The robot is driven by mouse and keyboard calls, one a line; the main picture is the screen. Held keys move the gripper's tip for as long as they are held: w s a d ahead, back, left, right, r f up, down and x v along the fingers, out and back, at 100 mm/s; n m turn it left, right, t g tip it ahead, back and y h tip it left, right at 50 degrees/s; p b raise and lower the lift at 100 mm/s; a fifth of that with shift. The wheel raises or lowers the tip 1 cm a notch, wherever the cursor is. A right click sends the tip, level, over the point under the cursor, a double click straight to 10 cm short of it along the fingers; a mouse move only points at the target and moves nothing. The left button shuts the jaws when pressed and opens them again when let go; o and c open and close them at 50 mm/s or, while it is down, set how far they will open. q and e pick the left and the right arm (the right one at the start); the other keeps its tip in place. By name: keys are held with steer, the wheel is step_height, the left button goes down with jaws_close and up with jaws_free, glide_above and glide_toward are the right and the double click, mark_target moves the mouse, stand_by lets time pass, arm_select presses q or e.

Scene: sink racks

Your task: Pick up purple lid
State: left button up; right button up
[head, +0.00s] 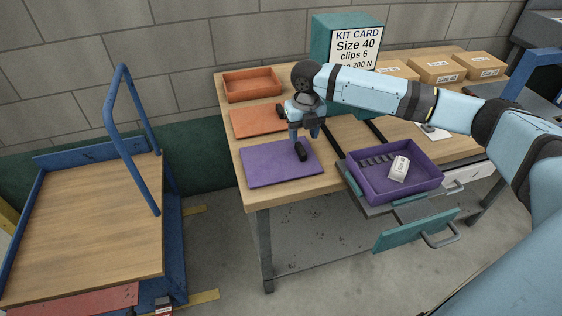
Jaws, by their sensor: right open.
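The purple lid (268,165) is a flat rectangular panel lying on the wooden table near its front left corner. My right gripper (290,130) comes in from the right and hangs over the back right part of the lid. Its jaws are open with nothing between them. One dark fingertip shows over the lid's right part; I cannot tell whether it touches the surface. The gripper and its fingers hide part of the lid's back edge. My left gripper is not in view.
An orange lid (257,121) and an orange tray (251,84) lie behind the purple lid. A purple tray (427,183) with a white item stands to the right. A teal kit card box (325,40) and cardboard boxes (436,69) stand at the back. A blue cart (85,225) is at left.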

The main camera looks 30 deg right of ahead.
mark_target(301, 148)
steer(key=f, duration=0.1)
steer(key=f+b, duration=0.1)
steer(key=f, duration=0.3)
steer(key=shift+s+a+f, duration=0.15)
steer(key=shift+a+f, duration=0.05)
steer(key=shift+a, duration=0.15)
jaws_close()
